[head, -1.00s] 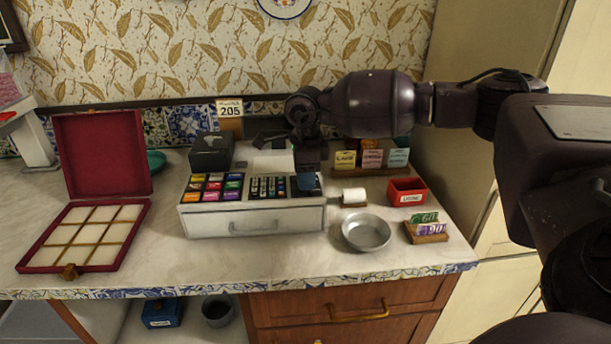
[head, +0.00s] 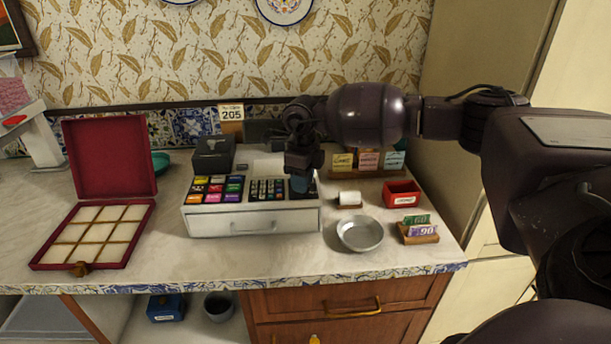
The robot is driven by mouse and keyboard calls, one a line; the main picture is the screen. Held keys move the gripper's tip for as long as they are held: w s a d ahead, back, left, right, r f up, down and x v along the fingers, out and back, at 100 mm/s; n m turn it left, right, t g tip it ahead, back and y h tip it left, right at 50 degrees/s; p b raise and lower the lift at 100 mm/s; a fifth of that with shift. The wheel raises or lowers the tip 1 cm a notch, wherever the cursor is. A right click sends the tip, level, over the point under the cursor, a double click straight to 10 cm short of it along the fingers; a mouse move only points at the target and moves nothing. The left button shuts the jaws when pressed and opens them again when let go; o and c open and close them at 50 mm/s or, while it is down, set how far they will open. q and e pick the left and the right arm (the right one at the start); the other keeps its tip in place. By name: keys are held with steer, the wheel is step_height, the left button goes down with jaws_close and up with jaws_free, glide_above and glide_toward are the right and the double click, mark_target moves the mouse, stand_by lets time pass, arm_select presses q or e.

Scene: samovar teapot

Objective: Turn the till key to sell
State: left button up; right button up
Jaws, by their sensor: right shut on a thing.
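The white till (head: 250,221) stands on the counter, with coloured buttons at its left, a dark number keypad in the middle and a closed drawer in front. My right gripper (head: 301,184) points down at the right end of the till's top. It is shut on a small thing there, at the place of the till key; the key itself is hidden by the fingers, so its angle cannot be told. My left gripper is not in view.
An open red case (head: 151,224) lies left. The front counter is clear.

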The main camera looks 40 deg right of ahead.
steer(key=m+p, duration=0.1)
steer(key=m, duration=0.2)
steer(key=shift+r, duration=0.15)
steer(key=shift+p, duration=0.3)
steer(key=shift+m, duration=0.3)
